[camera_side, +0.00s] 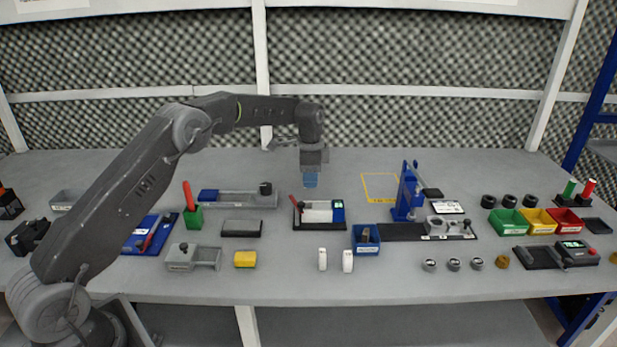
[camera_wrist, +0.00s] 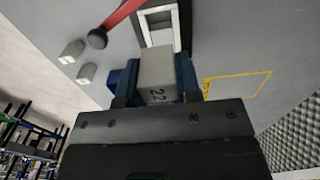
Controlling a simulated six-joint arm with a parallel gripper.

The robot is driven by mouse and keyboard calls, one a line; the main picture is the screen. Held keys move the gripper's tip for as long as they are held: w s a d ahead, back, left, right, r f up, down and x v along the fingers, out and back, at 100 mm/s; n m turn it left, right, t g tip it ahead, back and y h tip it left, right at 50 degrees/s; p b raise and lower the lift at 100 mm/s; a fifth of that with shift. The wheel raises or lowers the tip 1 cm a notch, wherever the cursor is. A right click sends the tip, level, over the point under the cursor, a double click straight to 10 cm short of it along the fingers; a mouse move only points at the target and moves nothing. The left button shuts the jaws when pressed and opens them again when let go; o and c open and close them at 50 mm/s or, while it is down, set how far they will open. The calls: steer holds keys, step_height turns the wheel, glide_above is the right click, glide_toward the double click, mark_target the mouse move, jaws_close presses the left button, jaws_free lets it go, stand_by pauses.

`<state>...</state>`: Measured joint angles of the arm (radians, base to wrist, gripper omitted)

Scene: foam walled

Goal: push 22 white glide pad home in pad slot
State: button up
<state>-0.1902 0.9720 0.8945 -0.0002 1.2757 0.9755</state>
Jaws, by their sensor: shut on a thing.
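My gripper (camera_side: 311,181) is raised above the bench, a little behind and above a dark fixture (camera_side: 298,226). In the wrist view, my blue fingers are shut on the white glide pad (camera_wrist: 156,68), which has 22 on its near face. The pad hardly shows in the side view.
Two white pads (camera_side: 323,259) (camera_side: 348,261) stand near the front edge. A blue bin (camera_side: 366,246) is right of them, and a blue press (camera_side: 407,192) stands farther right. A yellow taped outline (camera_side: 380,187) encloses bare bench behind. The lever's black knob (camera_wrist: 97,39) is close to the pad's left.

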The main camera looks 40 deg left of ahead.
steer(key=shift+f, duration=2.9)
steer(key=shift+f, duration=0.95)
steer(key=o, duration=1)
steer(key=shift+f, duration=0.1)
steer(key=shift+s, duration=0.1)
step_height(320, 180, up, 14)
steer(key=shift+r, duration=0.1)
